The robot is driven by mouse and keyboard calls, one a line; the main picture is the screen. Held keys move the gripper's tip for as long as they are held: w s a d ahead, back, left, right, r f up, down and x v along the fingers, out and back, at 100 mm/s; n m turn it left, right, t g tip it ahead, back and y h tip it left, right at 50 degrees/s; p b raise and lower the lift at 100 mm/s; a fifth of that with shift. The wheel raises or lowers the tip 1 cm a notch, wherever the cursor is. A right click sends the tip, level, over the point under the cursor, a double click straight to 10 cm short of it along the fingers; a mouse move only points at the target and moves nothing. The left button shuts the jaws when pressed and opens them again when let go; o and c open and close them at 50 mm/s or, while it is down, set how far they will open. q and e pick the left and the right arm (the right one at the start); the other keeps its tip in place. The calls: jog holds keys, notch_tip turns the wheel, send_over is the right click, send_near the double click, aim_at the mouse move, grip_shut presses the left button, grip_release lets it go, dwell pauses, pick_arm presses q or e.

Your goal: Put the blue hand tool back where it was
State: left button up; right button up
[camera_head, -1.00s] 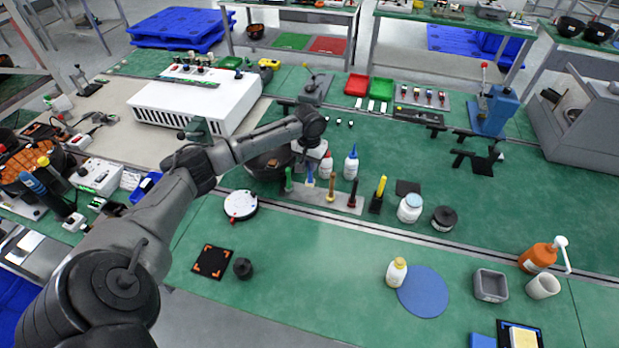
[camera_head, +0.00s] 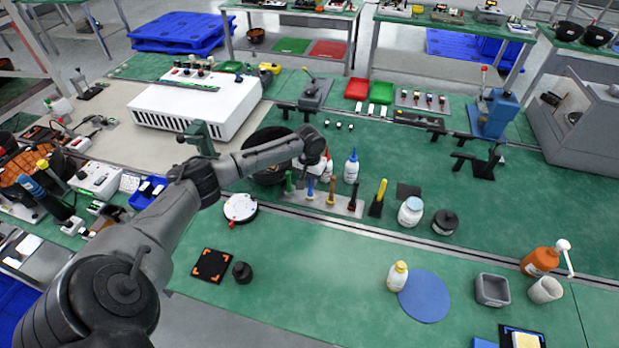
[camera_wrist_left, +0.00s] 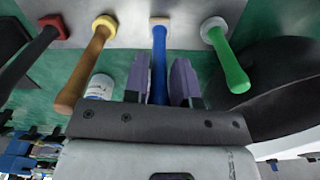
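The blue hand tool (camera_head: 310,187) is upright at the grey tool rack (camera_head: 275,188), between the green tool (camera_head: 289,182) and the orange-brown tool (camera_head: 332,190). In the left wrist view the blue handle (camera_wrist_left: 159,65) lies between the two fingers of my left gripper (camera_wrist_left: 162,82), which look closed about it. Its pale collar (camera_wrist_left: 159,20) is at the rack plate, level with the neighbours' collars. In the head view my left gripper (camera_head: 312,165) comes over the tool from behind, its fingers mostly hidden. My right gripper is not in view.
A black-handled tool (camera_head: 353,195) with a red collar stands at the rack's right end. A dark bowl (camera_head: 262,172) is close on the left; white bottles (camera_head: 351,166) stand behind. A yellow-handled tool (camera_head: 381,192) is to the right.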

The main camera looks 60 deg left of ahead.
pick_arm(q)
jog(key=o, duration=0.4)
jog(key=shift+c, duration=0.2)
jog(key=shift+r, duration=0.15)
